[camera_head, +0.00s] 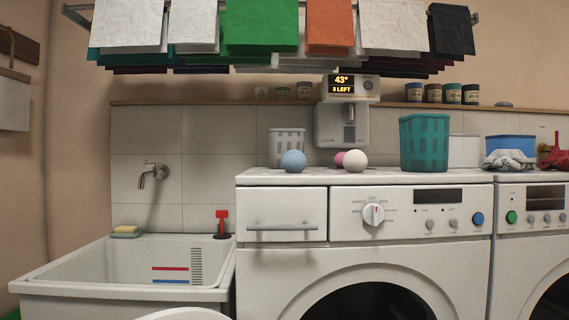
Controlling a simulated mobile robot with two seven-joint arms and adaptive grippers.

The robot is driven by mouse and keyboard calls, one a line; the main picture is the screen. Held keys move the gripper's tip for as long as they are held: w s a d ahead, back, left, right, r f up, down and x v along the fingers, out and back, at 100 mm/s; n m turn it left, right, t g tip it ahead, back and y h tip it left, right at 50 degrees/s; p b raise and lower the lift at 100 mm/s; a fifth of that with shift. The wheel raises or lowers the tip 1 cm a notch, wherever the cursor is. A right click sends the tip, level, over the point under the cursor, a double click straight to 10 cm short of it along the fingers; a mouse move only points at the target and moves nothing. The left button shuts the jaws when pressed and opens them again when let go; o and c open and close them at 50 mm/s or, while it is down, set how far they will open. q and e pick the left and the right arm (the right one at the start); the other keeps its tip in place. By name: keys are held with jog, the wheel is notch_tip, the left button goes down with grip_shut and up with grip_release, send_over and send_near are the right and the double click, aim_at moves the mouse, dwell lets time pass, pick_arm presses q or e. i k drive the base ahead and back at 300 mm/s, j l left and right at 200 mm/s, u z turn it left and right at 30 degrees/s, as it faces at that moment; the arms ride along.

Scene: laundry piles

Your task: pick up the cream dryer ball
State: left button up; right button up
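The cream dryer ball (355,161) rests on the white top of the left washing machine (400,178), near its front edge. A pink ball (339,159) sits just left of it and is partly hidden behind it. A light blue ball (293,161) lies further left, with a gap between it and the pink ball. Neither of my grippers shows in the head view.
A white slotted basket (287,145) stands behind the blue ball, and a teal basket (424,143) stands right of the cream ball. A white dispenser (342,124) hangs behind the balls. A sink (120,265) is at left. Cloths hang overhead.

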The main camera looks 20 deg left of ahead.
aim_at(354, 161)
jog(key=i+l+u, duration=0.8)
jog(key=k, duration=0.05)
